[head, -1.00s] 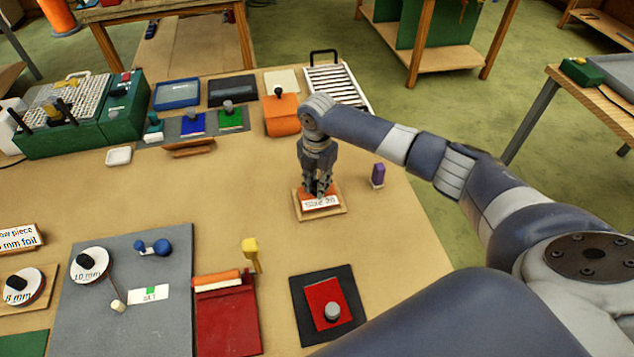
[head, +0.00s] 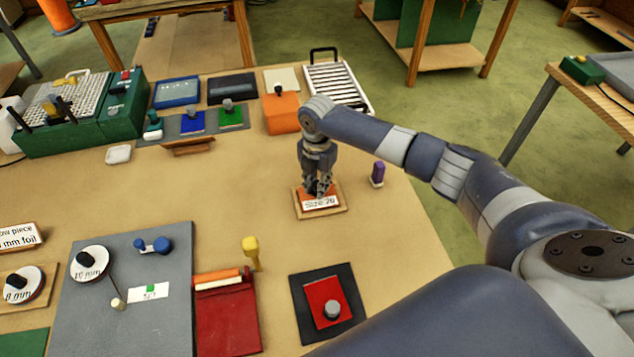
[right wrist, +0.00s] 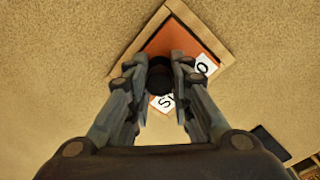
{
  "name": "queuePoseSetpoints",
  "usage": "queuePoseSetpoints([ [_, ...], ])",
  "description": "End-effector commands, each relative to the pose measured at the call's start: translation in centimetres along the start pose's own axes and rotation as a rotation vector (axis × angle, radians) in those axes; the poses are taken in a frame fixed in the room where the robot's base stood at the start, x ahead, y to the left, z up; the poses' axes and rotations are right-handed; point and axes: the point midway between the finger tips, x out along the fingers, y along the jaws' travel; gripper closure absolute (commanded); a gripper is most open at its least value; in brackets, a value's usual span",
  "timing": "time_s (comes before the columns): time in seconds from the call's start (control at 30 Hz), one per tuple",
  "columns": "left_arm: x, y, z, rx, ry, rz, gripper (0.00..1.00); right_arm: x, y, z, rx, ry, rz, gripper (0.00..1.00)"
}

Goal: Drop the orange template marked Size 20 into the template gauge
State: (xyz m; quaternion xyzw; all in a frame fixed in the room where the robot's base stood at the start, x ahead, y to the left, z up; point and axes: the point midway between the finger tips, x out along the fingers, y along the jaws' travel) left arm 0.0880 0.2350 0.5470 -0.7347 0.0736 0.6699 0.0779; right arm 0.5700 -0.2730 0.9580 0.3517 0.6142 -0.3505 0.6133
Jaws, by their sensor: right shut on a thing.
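The orange template (head: 333,193) with the white label "Size 20" is within the wooden border of the template gauge (head: 303,213), towards the right of the table. In the right wrist view the orange template (right wrist: 180,38) lines up with the pale wooden rim (right wrist: 143,38) around it. I cannot tell whether it lies fully flat on the bottom. My right gripper (head: 318,190) points down over it. In the right wrist view the fingers (right wrist: 160,80) are shut on the template's black knob (right wrist: 159,72). My left gripper is not in view.
A purple block (head: 377,173) stands close to the right of the gauge. An orange box (head: 281,115) and a rack with white slats (head: 338,85) are behind it. A yellow-headed tool (head: 251,248) and a red plate on a black mat (head: 324,303) are nearer. Bare table surrounds the gauge.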

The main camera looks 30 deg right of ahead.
Motion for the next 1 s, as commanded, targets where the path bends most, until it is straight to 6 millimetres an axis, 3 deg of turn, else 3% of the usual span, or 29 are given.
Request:
queuePoseSetpoints([
  [0.33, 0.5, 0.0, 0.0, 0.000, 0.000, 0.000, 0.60, 1.0, 0.0, 0.0, 0.000, 0.000, 0.000, 1.00],
  [0.37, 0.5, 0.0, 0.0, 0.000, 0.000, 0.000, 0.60, 0.8, 0.0, 0.0, 0.000, 0.000, 0.000, 0.73],
  [0.43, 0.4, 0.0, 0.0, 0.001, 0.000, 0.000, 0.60, 0.8, 0.0, 0.0, 0.000, 0.000, 0.000, 0.57],
  [0.8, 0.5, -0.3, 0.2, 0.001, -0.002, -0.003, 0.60, 0.6, 0.0, 0.0, 0.000, 0.000, 0.001, 0.56],
  [1.0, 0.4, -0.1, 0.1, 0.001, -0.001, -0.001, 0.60, -2.0, 0.1, 0.1, -0.002, -0.001, 0.004, 0.56],
])
